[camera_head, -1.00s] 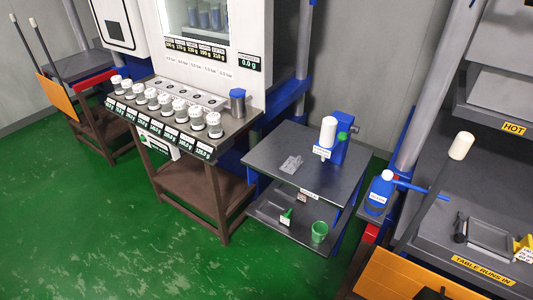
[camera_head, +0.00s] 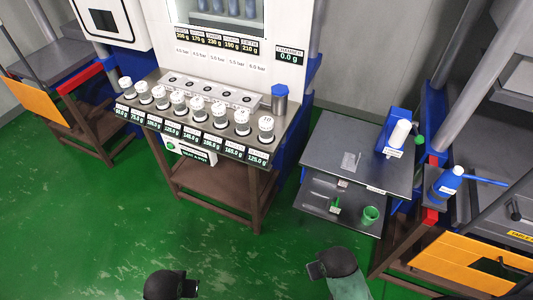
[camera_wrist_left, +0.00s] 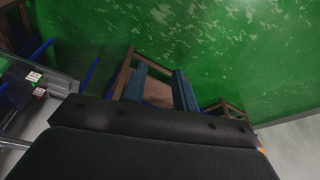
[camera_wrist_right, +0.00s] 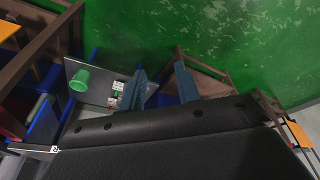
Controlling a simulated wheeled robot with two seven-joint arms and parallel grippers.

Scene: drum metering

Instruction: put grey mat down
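No thing that is clearly a grey mat shows in my grippers. A small, pale grey flat piece (camera_head: 351,162) lies on the top shelf of the dark cart (camera_head: 330,140); I cannot tell whether it is the mat. My left gripper (camera_wrist_left: 160,75) is open in the left wrist view, with nothing between its two blue-grey fingers. My right gripper (camera_wrist_right: 161,72) is open and empty too, its fingers apart in the right wrist view. In the head view, dark parts of both my arms show at the bottom edge, over the green floor, well short of the cart.
A brown-framed bench (camera_head: 210,185) holds a row of white-capped jars (camera_head: 198,107) and a blue-lidded cup (camera_head: 279,98). The cart also carries a white bottle (camera_head: 400,133) and, below, a green cup (camera_head: 370,215). A blue bottle (camera_head: 447,182) stands at right. The floor in front is clear.

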